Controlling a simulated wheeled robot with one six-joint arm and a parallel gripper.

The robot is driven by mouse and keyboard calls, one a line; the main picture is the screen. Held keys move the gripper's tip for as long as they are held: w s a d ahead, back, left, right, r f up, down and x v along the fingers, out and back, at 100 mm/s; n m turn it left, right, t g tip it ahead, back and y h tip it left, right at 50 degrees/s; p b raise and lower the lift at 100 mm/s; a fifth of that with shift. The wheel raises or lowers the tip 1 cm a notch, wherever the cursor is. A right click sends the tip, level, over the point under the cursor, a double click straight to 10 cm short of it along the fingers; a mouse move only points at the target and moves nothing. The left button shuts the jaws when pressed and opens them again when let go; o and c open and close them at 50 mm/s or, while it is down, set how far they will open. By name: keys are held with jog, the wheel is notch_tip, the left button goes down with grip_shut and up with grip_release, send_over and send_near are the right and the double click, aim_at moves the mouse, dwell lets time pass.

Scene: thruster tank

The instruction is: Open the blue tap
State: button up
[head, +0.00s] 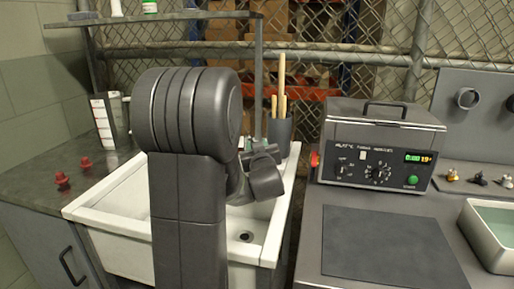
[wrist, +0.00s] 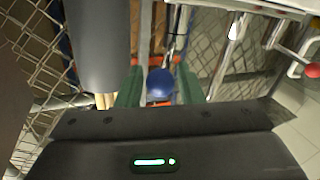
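A red knob (wrist: 312,70) is at the right edge of the wrist view. A dark holder (head: 280,133) with wooden handles stands behind the sink; it is close by in the wrist view (wrist: 95,40). A grey machine (head: 380,150) stands right. Red fittings (head: 62,180) lie on the left counter.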

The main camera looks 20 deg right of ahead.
jog(key=shift+o, duration=0.8)
jog(key=shift+r, duration=0.1)
notch_tip(320, 180, up, 10)
jog(key=shift+f+p, duration=0.1)
jog(key=shift+p, duration=1.05)
jog(key=shift+c, duration=0.5)
